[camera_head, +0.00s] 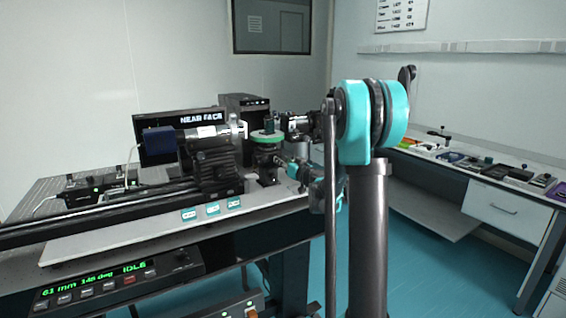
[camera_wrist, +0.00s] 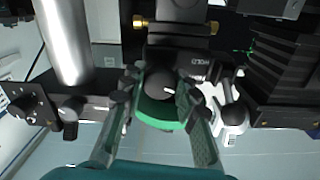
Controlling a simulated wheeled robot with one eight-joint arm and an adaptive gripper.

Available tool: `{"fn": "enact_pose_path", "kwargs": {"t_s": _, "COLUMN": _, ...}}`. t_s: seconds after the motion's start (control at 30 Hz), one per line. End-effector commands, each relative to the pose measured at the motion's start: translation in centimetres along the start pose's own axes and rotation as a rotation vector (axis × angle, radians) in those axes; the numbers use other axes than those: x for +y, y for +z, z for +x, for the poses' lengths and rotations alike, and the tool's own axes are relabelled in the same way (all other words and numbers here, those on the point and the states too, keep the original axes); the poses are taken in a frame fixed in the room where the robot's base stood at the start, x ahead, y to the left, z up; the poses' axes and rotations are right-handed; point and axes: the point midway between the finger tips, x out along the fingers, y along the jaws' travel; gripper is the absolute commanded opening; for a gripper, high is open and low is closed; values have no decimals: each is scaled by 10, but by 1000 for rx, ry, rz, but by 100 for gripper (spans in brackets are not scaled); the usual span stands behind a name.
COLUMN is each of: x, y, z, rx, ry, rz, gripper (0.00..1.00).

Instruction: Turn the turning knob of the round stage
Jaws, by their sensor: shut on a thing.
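The round stage (camera_head: 265,137) has a green ring and a small dark block on top, and stands on the bench right of the black motor unit in the head view. In the wrist view its turning knob (camera_wrist: 160,84) is dark and round with a white mark, with a green curved part (camera_wrist: 160,122) just below it. My gripper (camera_wrist: 158,94) has one finger on each side of the knob and is shut on it. In the head view my gripper (camera_head: 298,171) is small, at the right of the stage, and the knob cannot be made out there.
A black motor unit (camera_head: 213,165) stands close left of the stage. In the wrist view a second knob (camera_wrist: 233,116) on a white mount is close right of my finger, and a metal cylinder (camera_wrist: 63,40) is at left. A controller display (camera_head: 93,288) reads "61 mm 148 deg IDLE".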

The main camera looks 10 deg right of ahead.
Motion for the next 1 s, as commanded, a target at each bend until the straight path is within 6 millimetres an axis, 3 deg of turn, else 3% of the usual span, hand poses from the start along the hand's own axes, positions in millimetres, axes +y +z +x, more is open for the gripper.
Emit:
{"fn": "enact_pose_path", "kwargs": {"t_s": 0.17, "x": 0, "y": 0, "z": 0, "rx": 0, "ry": 0, "rz": 51, "gripper": 1}}
{"fn": "enact_pose_path", "kwargs": {"t_s": 0.5, "x": 0, "y": 0, "z": 0, "rx": 0, "ry": 0, "rz": 321, "gripper": 1}}
{"fn": "enact_pose_path", "kwargs": {"t_s": 0.87, "x": 0, "y": 0, "z": 0, "rx": 0, "ry": 0, "rz": 350, "gripper": 1}}
{"fn": "enact_pose_path", "kwargs": {"t_s": 0.9, "x": 0, "y": 0, "z": 0, "rx": 0, "ry": 0, "rz": 350, "gripper": 32}}
{"fn": "enact_pose_path", "kwargs": {"t_s": 1.0, "x": 0, "y": 0, "z": 0, "rx": 0, "ry": 0, "rz": 350, "gripper": 44}}
